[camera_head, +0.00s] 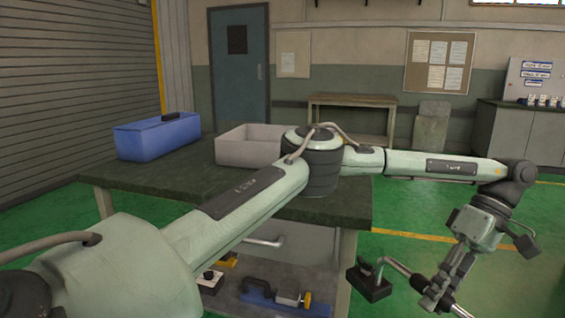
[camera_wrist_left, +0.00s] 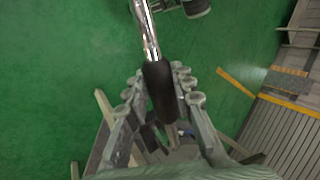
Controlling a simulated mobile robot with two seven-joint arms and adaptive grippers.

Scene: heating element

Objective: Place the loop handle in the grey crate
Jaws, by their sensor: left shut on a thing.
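The loop handle (camera_wrist_left: 160,80) is a chrome rod with a black grip, held between the fingers of my left gripper (camera_wrist_left: 160,97) in the left wrist view. In the head view my left gripper (camera_head: 437,298) hangs low at the right, beyond the table's right edge. The bent chrome rod of the loop handle (camera_head: 398,267) shows left of the fingers there. The grey crate (camera_head: 240,154) stands on the dark green table, behind my left arm, which covers its right side. The gripper is well away from the crate, to its right and lower. My right gripper is not in view.
The table (camera_head: 150,177) has bare room in front of both. Several tools, including a blue one (camera_head: 262,298), lie on the shelf below. Open green floor lies to the right.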

